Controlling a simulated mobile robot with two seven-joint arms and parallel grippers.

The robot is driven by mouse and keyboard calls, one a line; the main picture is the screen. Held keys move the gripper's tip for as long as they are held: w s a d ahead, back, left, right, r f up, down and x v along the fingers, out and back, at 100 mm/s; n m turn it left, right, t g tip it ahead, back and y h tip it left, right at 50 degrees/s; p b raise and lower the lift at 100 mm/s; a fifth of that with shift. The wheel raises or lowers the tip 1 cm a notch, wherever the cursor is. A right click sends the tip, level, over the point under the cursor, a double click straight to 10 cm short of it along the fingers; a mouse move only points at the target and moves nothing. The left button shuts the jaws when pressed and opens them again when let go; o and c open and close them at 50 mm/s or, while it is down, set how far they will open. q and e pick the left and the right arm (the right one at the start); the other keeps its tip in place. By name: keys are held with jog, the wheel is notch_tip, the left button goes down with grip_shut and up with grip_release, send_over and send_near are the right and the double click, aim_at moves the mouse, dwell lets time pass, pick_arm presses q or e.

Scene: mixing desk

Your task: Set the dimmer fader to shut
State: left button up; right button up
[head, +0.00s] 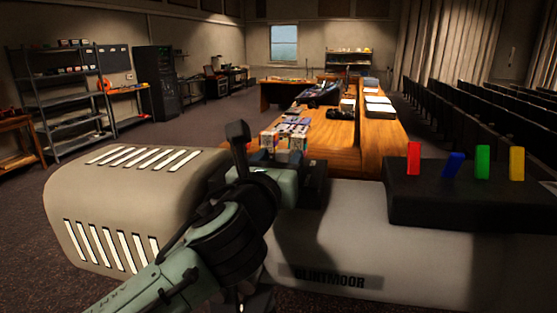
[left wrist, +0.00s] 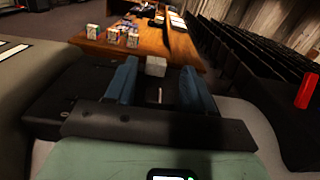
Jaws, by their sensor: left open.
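My left gripper (head: 287,160) reaches over the middle of the grey console (head: 330,240) from the left. In the left wrist view its two blue fingers (left wrist: 158,70) are apart, with a pale grey block (left wrist: 155,66) on a thin stem showing between them. This looks like the dimmer fader's knob; I cannot tell whether the fingers touch it. A black panel (left wrist: 65,92) lies under the gripper, and part of it shows in the head view (head: 314,185). The fader's track and setting are hidden. My right gripper is not in view.
A black box with red (head: 413,158), blue (head: 453,165), green (head: 482,162) and yellow (head: 517,163) levers stands on the console's right. A vented grey housing (head: 125,200) is at left. A black upright piece (head: 238,145) rises beside my arm. Behind is a wooden desk (head: 385,130).

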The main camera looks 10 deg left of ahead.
pick_arm(q)
grip_shut()
jog(key=a+p, duration=0.2)
jog(key=a, duration=0.6)
jog(key=shift+a+f, duration=0.15)
jog(key=shift+a, duration=0.05)
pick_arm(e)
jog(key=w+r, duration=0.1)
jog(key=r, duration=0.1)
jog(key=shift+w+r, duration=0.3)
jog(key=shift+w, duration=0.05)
pick_arm(q)
grip_release()
jog(key=shift+a, duration=0.1)
